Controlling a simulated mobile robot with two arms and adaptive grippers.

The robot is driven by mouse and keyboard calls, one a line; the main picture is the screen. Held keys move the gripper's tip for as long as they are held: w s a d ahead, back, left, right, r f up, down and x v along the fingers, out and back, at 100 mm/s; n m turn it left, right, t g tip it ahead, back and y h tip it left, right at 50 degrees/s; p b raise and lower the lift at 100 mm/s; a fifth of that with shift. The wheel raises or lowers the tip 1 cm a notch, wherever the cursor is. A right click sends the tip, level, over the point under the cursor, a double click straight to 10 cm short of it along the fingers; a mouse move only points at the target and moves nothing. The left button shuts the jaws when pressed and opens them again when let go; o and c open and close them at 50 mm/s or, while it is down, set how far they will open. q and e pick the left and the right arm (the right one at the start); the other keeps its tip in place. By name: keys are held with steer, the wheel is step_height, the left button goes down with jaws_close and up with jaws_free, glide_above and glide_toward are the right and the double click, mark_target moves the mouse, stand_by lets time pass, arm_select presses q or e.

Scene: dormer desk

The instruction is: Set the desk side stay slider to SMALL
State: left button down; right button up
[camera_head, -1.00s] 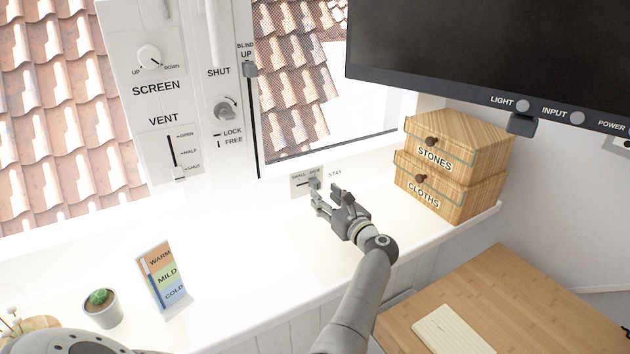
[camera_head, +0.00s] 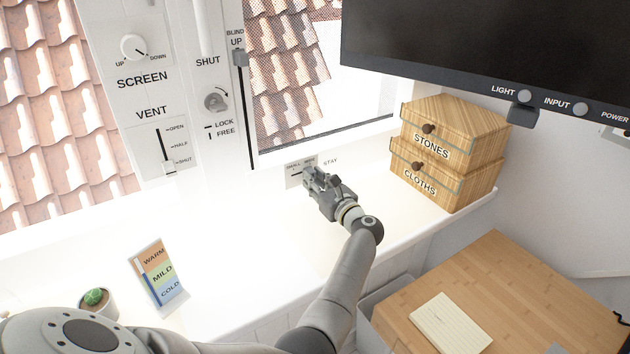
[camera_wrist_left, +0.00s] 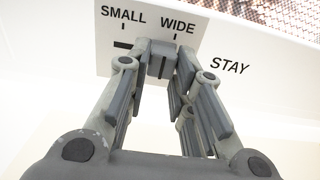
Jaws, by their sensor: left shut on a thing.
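The stay slider's pale plate (camera_head: 292,178) is on the white wall below the window, left of the word STAY. In the left wrist view the plate (camera_wrist_left: 112,65) reads SMALL on the left and WIDE on the right. Its grey knob (camera_wrist_left: 159,64) stands right of the SMALL mark, nearer the WIDE end, with bare dark slot to its left. My left gripper (camera_head: 312,175) is shut on the knob, one finger on each side; its fingers also show in the left wrist view (camera_wrist_left: 160,75). The fingers hide part of the slot. My right gripper is out of view.
Wooden drawers marked STONES (camera_head: 436,147) and CLOTHS (camera_head: 424,183) stand right of the gripper. A WARM/MILD/COLD card (camera_head: 158,274) and a potted cactus (camera_head: 96,302) stand at left on the sill. The white sill in between is clear.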

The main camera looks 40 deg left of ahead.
arm_select(q)
steer(key=shift+s, duration=0.15)
steer(key=s, duration=0.1)
steer(key=s+a+p, duration=0.1)
steer(key=s, duration=0.1)
steer(key=shift+a+r+p, duration=0.1)
steer(key=shift+a+p, duration=0.15)
steer(key=shift+p, duration=0.15)
steer(key=shift+s+a, duration=0.2)
steer(key=shift+s, duration=0.2)
steer(key=c, duration=1.3)
jaws_free()
steer(key=shift+s+a, duration=0.1)
steer(key=shift+o, duration=0.2)
